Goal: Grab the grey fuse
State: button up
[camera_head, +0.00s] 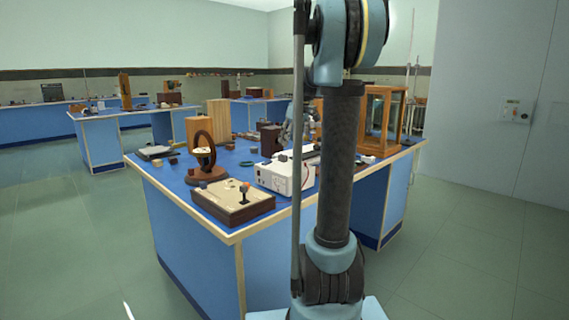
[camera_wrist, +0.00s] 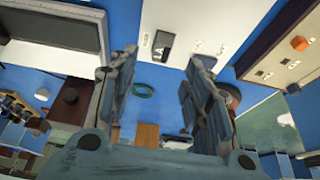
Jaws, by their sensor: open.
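My gripper (camera_wrist: 158,76) is open and empty in the wrist view, its two fingers apart above the blue bench top. In the head view it is partly hidden behind my arm (camera_head: 287,130), over the bench. A small dark grey block (camera_wrist: 162,46) lies on a white instrument box (camera_wrist: 206,18), beyond the fingertips; it also shows in the head view (camera_head: 283,158). I cannot tell for sure whether this block is the grey fuse. No other thing is clearly a grey fuse.
A wooden control box (camera_head: 235,202) with knobs and a dark ring on a stand (camera_head: 204,150) stand at the bench's near left. A green ring (camera_wrist: 143,90) lies on the bench. A glass-fronted wooden case (camera_head: 382,122) stands at the right. Floor at the left is clear.

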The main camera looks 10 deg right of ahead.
aim_at(283, 160)
jog(key=shift+x, duration=4.15)
jog(key=shift+a+r, duration=0.1)
jog(key=shift+a, duration=0.1)
grip_shut()
